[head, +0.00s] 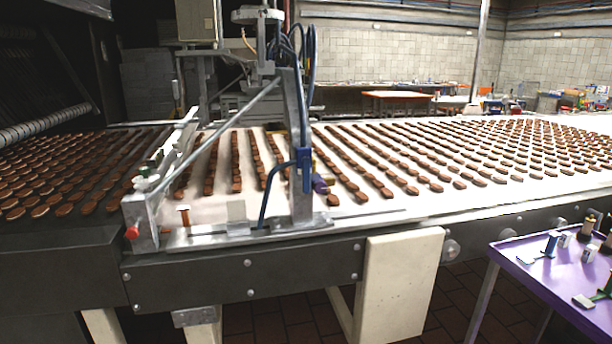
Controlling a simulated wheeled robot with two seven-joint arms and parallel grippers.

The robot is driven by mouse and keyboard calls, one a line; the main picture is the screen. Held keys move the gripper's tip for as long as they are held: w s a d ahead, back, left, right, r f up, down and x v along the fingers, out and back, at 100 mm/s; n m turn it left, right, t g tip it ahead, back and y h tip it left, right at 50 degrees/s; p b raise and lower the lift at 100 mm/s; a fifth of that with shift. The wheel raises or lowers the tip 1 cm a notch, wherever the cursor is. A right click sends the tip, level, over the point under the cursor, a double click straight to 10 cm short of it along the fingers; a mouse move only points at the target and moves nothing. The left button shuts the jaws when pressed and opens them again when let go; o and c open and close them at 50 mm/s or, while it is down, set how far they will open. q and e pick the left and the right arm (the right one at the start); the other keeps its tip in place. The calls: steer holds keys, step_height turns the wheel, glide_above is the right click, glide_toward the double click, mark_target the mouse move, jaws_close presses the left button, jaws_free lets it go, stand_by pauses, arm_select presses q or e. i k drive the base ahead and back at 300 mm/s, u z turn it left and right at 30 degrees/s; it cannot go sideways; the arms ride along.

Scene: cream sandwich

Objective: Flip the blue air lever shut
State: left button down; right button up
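A blue valve-like fitting (304,156), which looks like the air lever, sits on the upright grey metal post (297,120) at the front edge of the conveyor. A blue air hose (268,190) curves down from it on the left. A short purple cylinder (320,184) is just below and right of it. The fitting is small here, and I cannot tell whether its lever is open or shut. Neither of my grippers shows in the head view.
The conveyor belt (420,205) carries rows of brown biscuits. A diagonal metal bar (225,130) runs left of the post, down to a bracket with a red knob (132,233). A purple table (535,270) with small tools stands at front right.

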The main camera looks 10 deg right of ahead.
mark_target(305, 159)
steer(key=z, duration=0.45)
steer(key=k, duration=0.55)
steer(key=z, duration=0.9)
steer(key=i, duration=0.95)
steer(key=u, duration=0.35)
